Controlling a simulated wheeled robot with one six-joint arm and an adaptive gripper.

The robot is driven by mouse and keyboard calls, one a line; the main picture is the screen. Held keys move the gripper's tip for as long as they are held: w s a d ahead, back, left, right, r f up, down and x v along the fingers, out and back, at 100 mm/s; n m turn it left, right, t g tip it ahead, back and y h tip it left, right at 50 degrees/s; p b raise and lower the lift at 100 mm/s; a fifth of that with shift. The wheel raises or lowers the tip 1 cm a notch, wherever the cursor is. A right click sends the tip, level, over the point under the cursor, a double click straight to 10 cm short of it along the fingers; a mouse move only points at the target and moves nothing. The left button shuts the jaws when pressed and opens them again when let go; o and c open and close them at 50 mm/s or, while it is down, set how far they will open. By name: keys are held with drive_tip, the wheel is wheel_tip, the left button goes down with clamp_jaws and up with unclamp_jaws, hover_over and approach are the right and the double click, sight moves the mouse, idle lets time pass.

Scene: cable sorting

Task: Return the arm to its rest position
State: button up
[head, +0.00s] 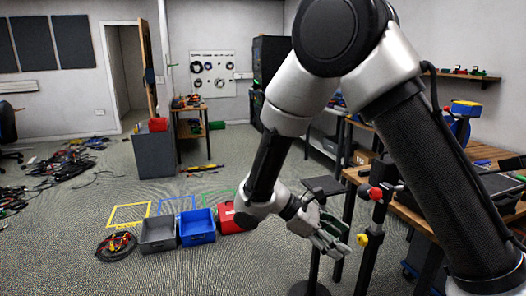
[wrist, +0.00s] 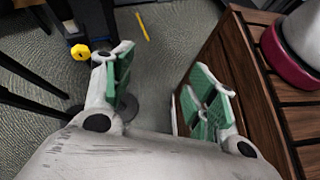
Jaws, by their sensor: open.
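My gripper (head: 332,238) is in the middle right of the head view, at the end of my bent arm. It hangs in the air in front of a dark stand with red and yellow knobs. In the wrist view my gripper (wrist: 162,80) shows two green-padded fingers spread apart. Nothing is between them except carpet and the side of a wooden piece. My arm fills much of the right half of the head view and hides what is behind it.
A grey bin (head: 158,236), a blue bin (head: 197,229) and a red bin (head: 228,222) stand on the floor left of my gripper. A coiled cable (head: 116,246) lies beside them. A yellow knob (head: 362,239) is close right of my gripper. The left-centre carpet is mostly clear.

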drive_tip(key=s+d+r+m+t+y, duration=0.3)
drive_tip(key=s+d+r+m+y, duration=0.2)
drive_tip(key=d+r, duration=0.4)
drive_tip(key=s+d+r+m+t+y, duration=0.3)
drive_tip(key=s+d+r+m+y, duration=0.3)
drive_tip(key=s+d+r+m, duration=0.2)
drive_tip(key=shift+s+d+r+m, duration=0.3)
drive_tip(key=shift+d+r+m, duration=0.1)
drive_tip(key=shift+r+m, duration=0.5)
